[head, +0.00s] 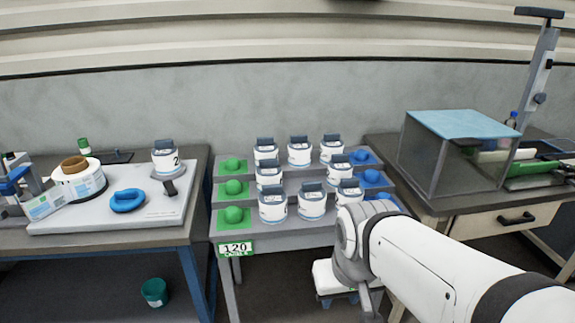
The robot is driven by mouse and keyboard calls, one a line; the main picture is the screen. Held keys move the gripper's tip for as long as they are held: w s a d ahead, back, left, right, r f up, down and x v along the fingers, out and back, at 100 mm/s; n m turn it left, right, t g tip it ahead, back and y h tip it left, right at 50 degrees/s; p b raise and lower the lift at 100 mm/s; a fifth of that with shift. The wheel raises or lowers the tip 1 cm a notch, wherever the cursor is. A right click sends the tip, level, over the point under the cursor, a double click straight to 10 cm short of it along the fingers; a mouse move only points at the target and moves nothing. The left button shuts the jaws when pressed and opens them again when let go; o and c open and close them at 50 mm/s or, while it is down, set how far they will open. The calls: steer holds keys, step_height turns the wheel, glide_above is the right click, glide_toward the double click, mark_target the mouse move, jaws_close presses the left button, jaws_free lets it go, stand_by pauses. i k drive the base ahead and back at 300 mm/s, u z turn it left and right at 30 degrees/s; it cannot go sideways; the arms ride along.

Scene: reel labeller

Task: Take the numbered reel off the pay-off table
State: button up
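A white reel marked "2" (165,158) with a dark grey-blue top stands upright on the pale board (75,218) of the left table, near its back right corner. My arm comes in from the lower right, and its wrist is in front of the right part of the middle stand. My gripper (338,297) seems to be the white and blue-grey part below the wrist, low in front of the stand. It is far to the right of the reel and apart from it. Its fingers are too unclear to tell open from shut.
A small black piece (170,187), a blue ring (127,201) and a brown-topped white roll (80,180) share the board. The stepped stand (285,238) holds several similar white reels and green and blue knobs. A clear box (455,150) stands on the right bench.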

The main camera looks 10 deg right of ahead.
mark_target(165, 157)
steer(key=u, duration=0.3)
steer(key=k, duration=0.35)
steer(key=u, duration=0.75)
steer(key=k, duration=1)
steer(key=u, duration=0.85)
steer(key=i, duration=2.65)
steer(key=z, duration=1.2)
steer(key=i, duration=1.35)
steer(key=z, duration=1.05)
steer(key=k, duration=0.65)
steer(key=u, duration=0.05)
